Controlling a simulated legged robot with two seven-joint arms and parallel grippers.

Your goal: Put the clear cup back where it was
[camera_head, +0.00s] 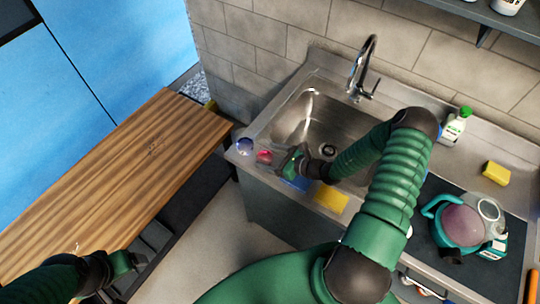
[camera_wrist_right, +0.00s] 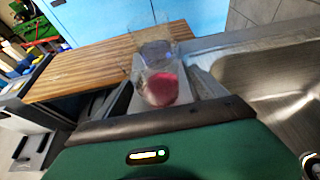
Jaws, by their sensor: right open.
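A clear, bluish cup (camera_head: 244,146) stands on the sink counter's left front corner. In the right wrist view a clear cup (camera_wrist_right: 154,52) stands behind a see-through cup with red in it (camera_wrist_right: 161,90). In the head view this red cup (camera_head: 264,157) is between the clear cup and my right gripper (camera_head: 284,161). My right gripper is open, just right of the red cup, with nothing visibly held.
The steel sink basin (camera_head: 300,112) and tap (camera_head: 362,70) lie behind my right gripper. A blue cloth (camera_head: 297,184) and yellow cloth (camera_head: 331,198) are at the front edge. The wooden bench (camera_head: 110,185) is mostly clear.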

